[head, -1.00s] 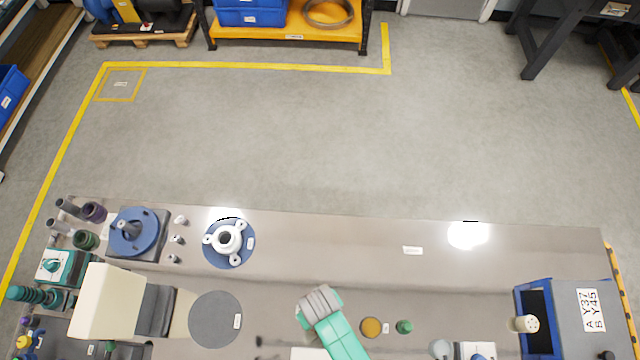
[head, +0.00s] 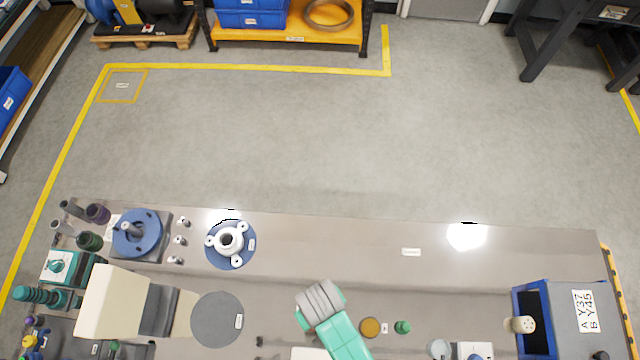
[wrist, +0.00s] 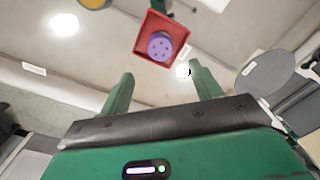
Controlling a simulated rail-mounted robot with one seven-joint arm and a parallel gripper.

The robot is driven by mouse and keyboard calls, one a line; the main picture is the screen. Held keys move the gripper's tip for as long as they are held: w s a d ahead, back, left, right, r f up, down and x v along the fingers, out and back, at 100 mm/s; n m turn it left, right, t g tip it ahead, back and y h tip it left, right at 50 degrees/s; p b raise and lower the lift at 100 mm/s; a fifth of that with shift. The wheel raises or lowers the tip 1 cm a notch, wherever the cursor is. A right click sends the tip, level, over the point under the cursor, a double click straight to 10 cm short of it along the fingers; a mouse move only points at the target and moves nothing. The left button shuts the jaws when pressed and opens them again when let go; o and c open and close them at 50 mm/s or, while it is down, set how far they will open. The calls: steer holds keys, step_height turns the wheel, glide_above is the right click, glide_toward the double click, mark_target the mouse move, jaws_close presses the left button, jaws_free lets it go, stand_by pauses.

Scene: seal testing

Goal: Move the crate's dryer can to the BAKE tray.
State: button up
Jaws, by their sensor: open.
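In the wrist view, a purple round can with small holes in its top (wrist: 160,46) sits inside a small red square crate (wrist: 179,31). My gripper (wrist: 160,76) is open and empty. Its two green fingers stand apart, and the crate with the can shows beyond the fingertips, roughly centred between them. The head view shows my green arm but not my gripper, and I cannot find the red crate there. A cream can with a holed top (head: 524,324) is at the left side of a blue box at the right. I cannot read which tray is the BAKE tray.
In the head view, a dark grey disc (head: 217,319) lies left of my arm; a white flanged part (head: 229,241) sits on a blue disc behind it. An amber disc (head: 369,327) and a green knob (head: 402,327) are right of my arm. The back middle of the bench is clear.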

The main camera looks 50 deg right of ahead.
step_height(320, 180, up, 2)
steer(key=shift+r, duration=0.2)
steer(key=w+r+n+t+h, duration=0.1)
steer(key=w+r+t, duration=0.5)
steer(key=w+r, duration=0.75)
steer(key=w+r+t+h, duration=0.1)
steer(key=w+r+t, duration=0.4)
steer(key=w+r, duration=0.8)
steer(key=a+r+t, duration=0.3)
steer(key=r+t, duration=0.3)
steer(key=r, duration=1.6)
steer(key=s+a+r+t, duration=0.1)
steer(key=s+r+t, duration=0.1)
steer(key=r, duration=0.6)
steer(key=s+a+r+n+t+y, duration=0.1)
steer(key=s+a+r+t, duration=0.1)
steer(key=r, duration=0.6)
steer(key=s+a+r+t+y, duration=0.1)
steer(key=s+a+r+t, duration=0.1)
steer(key=s+r+t, duration=0.2)
step_height(320, 180, up, 4)
steer(key=shift+s+r+n, duration=0.1)
steer(key=shift+s+n, duration=0.2)
steer(key=shift+s, duration=0.7)
